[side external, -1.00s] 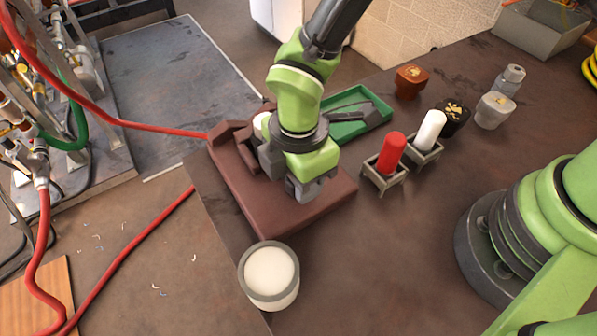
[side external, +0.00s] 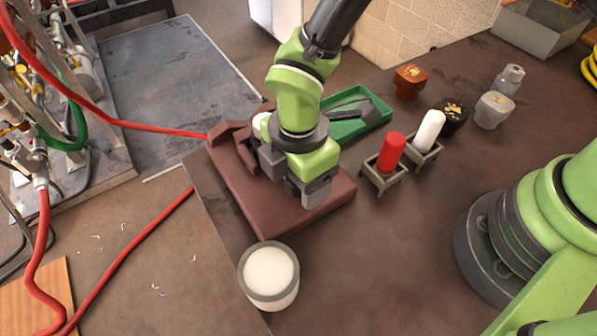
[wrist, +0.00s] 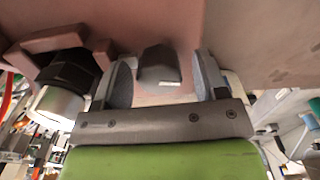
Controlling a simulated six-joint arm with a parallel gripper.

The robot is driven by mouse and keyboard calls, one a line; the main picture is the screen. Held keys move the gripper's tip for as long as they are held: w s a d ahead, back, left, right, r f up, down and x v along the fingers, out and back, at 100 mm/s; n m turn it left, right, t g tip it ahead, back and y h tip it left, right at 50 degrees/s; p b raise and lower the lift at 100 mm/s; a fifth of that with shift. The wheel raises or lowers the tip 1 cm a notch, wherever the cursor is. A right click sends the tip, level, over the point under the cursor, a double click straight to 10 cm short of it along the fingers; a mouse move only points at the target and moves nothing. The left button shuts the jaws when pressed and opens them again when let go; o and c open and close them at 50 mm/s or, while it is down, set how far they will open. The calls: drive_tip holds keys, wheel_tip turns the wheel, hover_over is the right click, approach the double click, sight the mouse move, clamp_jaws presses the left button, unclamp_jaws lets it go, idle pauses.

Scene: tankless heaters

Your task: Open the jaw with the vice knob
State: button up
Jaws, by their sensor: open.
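The reddish-brown vice (side external: 250,205) lies at the table's left edge in the side view, with its raised jaw part (side external: 232,140) at the upper left. Its brown surface also fills the top of the wrist view (wrist: 150,18). My gripper (side external: 294,184) points down over the vice and hides its middle. In the wrist view, my gripper (wrist: 163,76) is open, with one finger on each side of a dark block-like knob (wrist: 158,66). Gaps show beside the knob, but whether a finger touches it is unclear. The knob is hidden in the side view.
A round container with white contents (side external: 270,276) stands in front of the vice. A green tray (side external: 350,122) is behind it. Red (side external: 391,152) and white (side external: 430,130) cylinders stand in holders to the right. A red hose (side external: 160,129) runs towards the vice.

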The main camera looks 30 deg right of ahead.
wheel_tip(320, 180, up, 8)
drive_tip(key=shift+r, duration=0.1)
idle(0.4)
drive_tip(key=shift+r, duration=0.1)
drive_tip(key=d+r+m+t+y, duration=0.2)
drive_tip(key=d+r+m, duration=0.7)
drive_tip(key=r, duration=0.3)
drive_tip(key=s+d+r+m+t, duration=0.5)
drive_tip(key=s+d+m, duration=0.4)
drive_tip(key=m, duration=0.5)
drive_tip(key=shift+s+d+r, duration=0.4)
drive_tip(key=shift+s+r, duration=0.3)
drive_tip(key=shift+s, duration=0.35)
